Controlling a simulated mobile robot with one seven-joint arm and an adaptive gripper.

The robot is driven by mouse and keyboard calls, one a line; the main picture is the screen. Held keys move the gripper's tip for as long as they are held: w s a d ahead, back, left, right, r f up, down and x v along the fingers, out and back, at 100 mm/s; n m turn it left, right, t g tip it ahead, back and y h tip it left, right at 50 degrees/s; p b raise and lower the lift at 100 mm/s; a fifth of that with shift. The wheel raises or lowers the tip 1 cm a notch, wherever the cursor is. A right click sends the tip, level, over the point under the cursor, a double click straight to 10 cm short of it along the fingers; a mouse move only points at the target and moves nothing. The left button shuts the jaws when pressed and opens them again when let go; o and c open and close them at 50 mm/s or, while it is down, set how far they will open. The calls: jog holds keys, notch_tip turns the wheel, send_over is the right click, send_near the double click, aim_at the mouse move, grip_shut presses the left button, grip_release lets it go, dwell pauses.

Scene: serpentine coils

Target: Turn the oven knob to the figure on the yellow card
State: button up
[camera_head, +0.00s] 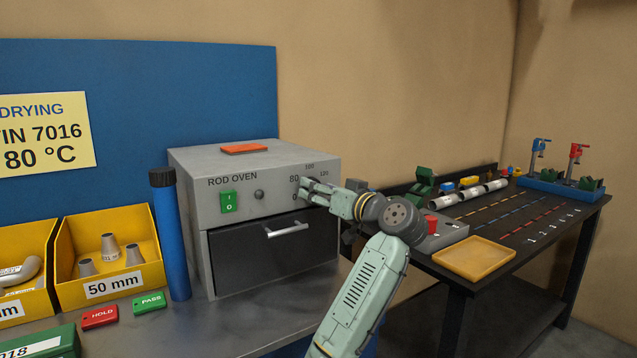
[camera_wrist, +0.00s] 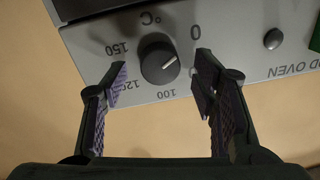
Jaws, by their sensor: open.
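The yellow card (camera_head: 45,140) on the blue panel at left reads 80 °C; its left edge is cut off. The grey rod oven (camera_head: 190,180) stands on the bench, its dial partly hidden by my gripper (camera_head: 305,190) in the head view. The dark round knob (camera_wrist: 158,66) shows in the wrist view, upside down, with a white pointer line slanting up and right, roughly toward the 0 side. The figures 0, 100, 120 and 150 are visible there; 80 is hidden near the right finger. My gripper (camera_wrist: 160,88) is open, its fingers on either side of the knob, apart from it.
A green switch (camera_head: 228,202) and a grey round button (camera_head: 259,194) sit left of the dial. The oven door handle (camera_head: 287,230) juts out below. A blue cylinder (camera_head: 170,235) stands left of the oven. A red-buttoned box (camera_head: 440,232) lies right of my arm.

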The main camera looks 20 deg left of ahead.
jog(key=shift+w+a, duration=0.35)
jog(key=shift+a, duration=0.1)
jog(key=c, duration=1.2)
